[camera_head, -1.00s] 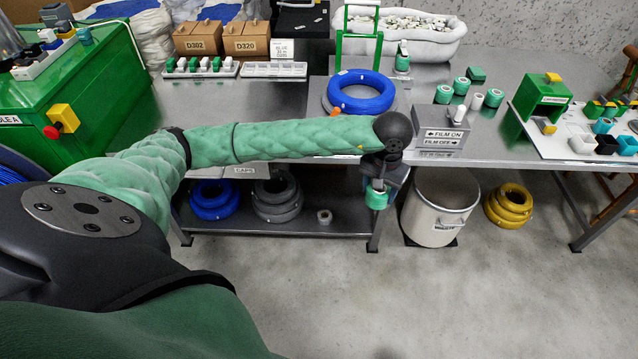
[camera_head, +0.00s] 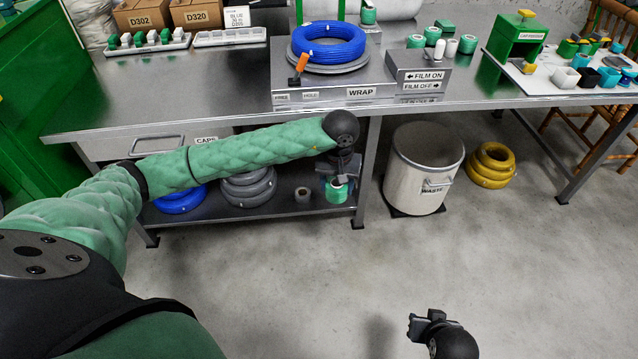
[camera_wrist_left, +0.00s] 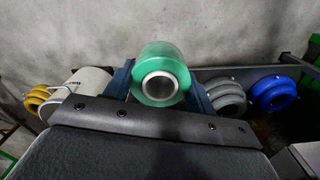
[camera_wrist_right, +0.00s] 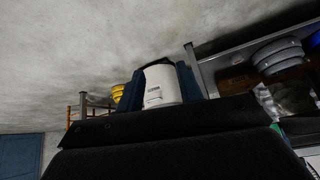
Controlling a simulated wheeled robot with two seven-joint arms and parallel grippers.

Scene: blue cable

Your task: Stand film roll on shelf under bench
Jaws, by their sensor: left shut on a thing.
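The green film roll (camera_head: 337,191) is held between the fingers of my left gripper (camera_head: 338,180), below the bench's front edge. In the left wrist view the roll (camera_wrist_left: 160,62) shows its grey core, with a blue finger on each side. In the head view it overlaps the right end of the shelf under the bench (camera_head: 262,211), close to the bench leg. I cannot tell whether it touches the shelf. My right gripper (camera_head: 416,326) is low over the floor, apart from everything. In the right wrist view its fingers (camera_wrist_right: 160,88) are apart with nothing between them.
Grey coils (camera_head: 248,188) and blue coils (camera_head: 180,200) lie further left. The white waste bin (camera_head: 418,178) stands right of the bench leg (camera_head: 364,175). The floor in front is clear.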

